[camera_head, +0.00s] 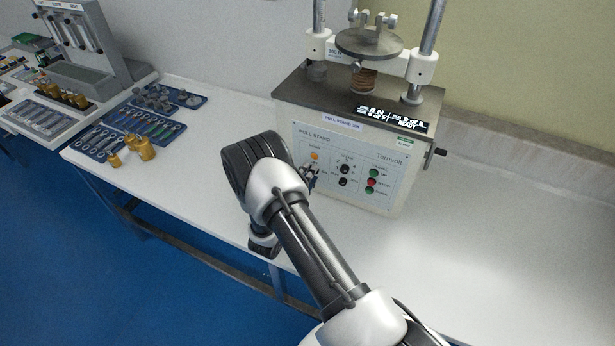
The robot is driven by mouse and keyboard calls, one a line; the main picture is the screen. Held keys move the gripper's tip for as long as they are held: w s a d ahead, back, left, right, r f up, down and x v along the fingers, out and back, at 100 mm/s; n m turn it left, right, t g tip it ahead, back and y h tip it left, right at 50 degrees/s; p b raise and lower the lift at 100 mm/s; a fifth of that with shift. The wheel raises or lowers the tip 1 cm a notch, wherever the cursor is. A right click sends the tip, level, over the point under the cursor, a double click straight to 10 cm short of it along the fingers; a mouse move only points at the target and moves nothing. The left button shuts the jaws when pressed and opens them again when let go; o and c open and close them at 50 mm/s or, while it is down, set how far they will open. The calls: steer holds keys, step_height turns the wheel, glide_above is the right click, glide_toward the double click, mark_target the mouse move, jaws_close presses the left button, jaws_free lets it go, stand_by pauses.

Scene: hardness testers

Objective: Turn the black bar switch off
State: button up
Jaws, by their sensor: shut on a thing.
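The pull stand (335,135) is a pale box with a dark top on the white bench. Its front panel has an orange lamp (315,155) at the left. My gripper (311,180) is at the panel just below this lamp, mostly behind my wrist. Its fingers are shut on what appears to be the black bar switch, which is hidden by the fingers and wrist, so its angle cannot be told. Two black knobs (344,169) sit just right of the fingers, apart from them.
Green and red buttons (372,182) are at the panel's right, and a black side knob (440,153) sticks out beyond. A lit display (391,117) is on top. Blue trays (128,132) and brass weights (146,148) lie to the left. The bench (470,225) is clear at right.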

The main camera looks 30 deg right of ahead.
steer(key=o, duration=1.1)
steer(key=shift+c, duration=0.2)
steer(key=v, duration=1.2)
steer(key=shift+r, duration=0.1)
